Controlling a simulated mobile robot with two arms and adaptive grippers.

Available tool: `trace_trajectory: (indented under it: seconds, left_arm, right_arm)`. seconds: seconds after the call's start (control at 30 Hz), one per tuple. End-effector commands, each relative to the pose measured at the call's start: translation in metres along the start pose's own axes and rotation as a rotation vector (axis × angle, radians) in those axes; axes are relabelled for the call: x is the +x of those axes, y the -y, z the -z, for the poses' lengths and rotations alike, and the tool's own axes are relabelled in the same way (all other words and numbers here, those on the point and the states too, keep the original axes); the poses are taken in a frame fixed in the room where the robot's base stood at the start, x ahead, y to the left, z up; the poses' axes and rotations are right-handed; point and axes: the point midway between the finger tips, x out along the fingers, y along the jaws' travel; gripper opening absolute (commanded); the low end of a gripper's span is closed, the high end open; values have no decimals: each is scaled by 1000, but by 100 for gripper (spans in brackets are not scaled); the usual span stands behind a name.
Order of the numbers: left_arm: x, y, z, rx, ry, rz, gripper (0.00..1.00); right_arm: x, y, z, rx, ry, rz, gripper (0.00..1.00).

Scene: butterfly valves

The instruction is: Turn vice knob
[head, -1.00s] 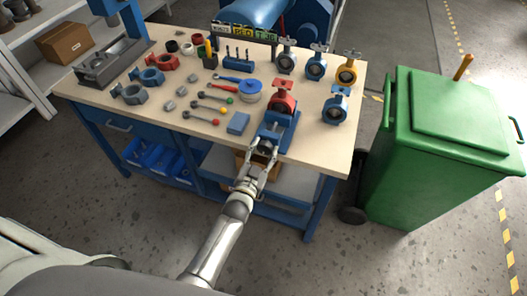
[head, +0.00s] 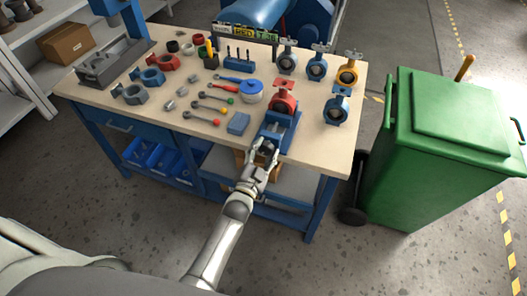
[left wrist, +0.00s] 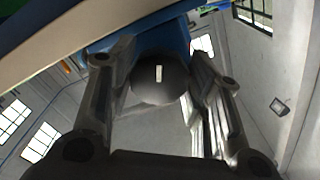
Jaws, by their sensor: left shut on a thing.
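The blue vice (head: 281,131) sits at the front edge of the workbench and holds a red butterfly valve (head: 284,102) in its jaws. The vice knob, dark and round with a small white mark, faces me in the left wrist view (left wrist: 160,82). My left gripper (head: 262,151) is at the front of the vice, its fingers on both sides of the knob and shut on it. In the left wrist view its two fingers (left wrist: 158,100) flank the knob. In the head view the gripper mostly hides the knob. My right gripper is not in view.
A green bin (head: 440,150) stands to the right of the bench. The floor in front is clear.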

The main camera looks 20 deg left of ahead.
Motion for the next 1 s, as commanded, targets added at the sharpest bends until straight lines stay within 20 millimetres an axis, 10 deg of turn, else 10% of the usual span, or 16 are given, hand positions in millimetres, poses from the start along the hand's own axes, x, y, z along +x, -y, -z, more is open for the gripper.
trace_trajectory:
  seconds: [0.1,0.13,0.3,0.73,1.0]
  left_arm:
    - [-1,-2,-2,-1,6,-4,21]
    - [-1,-2,-2,-1,6,-4,47]
    - [-1,-1,-2,-1,4,-3,67]
    - [-7,0,-1,-1,1,-1,67]
    - [-52,-1,-2,-2,4,-3,67]
  right_arm:
    - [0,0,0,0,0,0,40]
    - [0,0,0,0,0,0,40]
    - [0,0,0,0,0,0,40]
    - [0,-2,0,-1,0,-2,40]
    - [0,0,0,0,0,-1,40]
